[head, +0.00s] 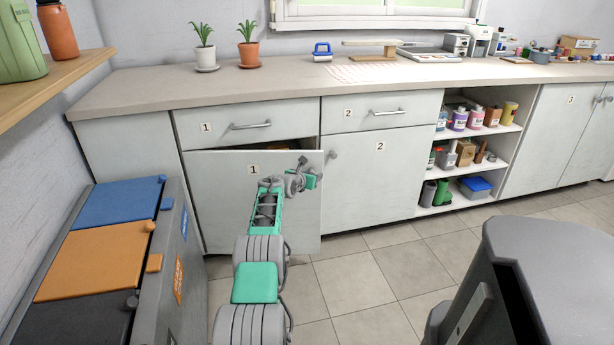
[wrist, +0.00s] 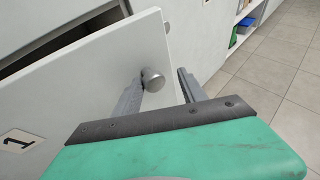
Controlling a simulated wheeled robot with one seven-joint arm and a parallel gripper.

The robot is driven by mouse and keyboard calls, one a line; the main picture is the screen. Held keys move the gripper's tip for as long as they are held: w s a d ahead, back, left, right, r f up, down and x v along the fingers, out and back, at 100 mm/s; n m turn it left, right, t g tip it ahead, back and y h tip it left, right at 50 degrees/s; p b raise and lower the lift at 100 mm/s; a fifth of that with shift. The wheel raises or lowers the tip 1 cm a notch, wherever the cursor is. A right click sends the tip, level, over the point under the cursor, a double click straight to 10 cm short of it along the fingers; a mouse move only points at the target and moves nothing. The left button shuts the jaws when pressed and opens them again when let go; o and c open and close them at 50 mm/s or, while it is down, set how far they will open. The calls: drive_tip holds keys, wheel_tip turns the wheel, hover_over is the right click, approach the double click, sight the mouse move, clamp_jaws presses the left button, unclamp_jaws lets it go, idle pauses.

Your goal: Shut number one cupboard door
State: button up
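The number one cupboard door (head: 215,200) is a pale panel under the number one drawer, standing ajar with a dark gap along its top. It also fills the left of the wrist view (wrist: 85,90), with its "1" label at the lower left. A round metal knob (wrist: 153,80) sits near the door's free edge. My gripper (head: 303,163) is at the door's upper right, in front of it. In the wrist view my gripper (wrist: 158,88) is open, its fingers apart around the knob. I cannot tell whether either finger touches it.
The number two door (head: 375,185) and both drawers (head: 245,125) look shut. Open shelves (head: 490,150) with bottles stand to the right. Colored-lid bins (head: 105,255) stand at the left, and a grey object (head: 550,270) at the lower right. The tiled floor (head: 370,275) between is clear.

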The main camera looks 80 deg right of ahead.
drive_tip(key=shift+o, duration=1.4)
drive_tip(key=shift+s+f, duration=0.1)
drive_tip(key=shift+s, duration=0.3)
drive_tip(key=shift+w, duration=0.15)
drive_tip(key=shift+w, duration=0.3)
drive_tip(key=shift+a+r, duration=0.1)
drive_tip(key=shift+r, duration=0.1)
drive_tip(key=p+v, duration=0.3)
drive_tip(key=v, duration=0.4)
drive_tip(key=shift+a, duration=0.4)
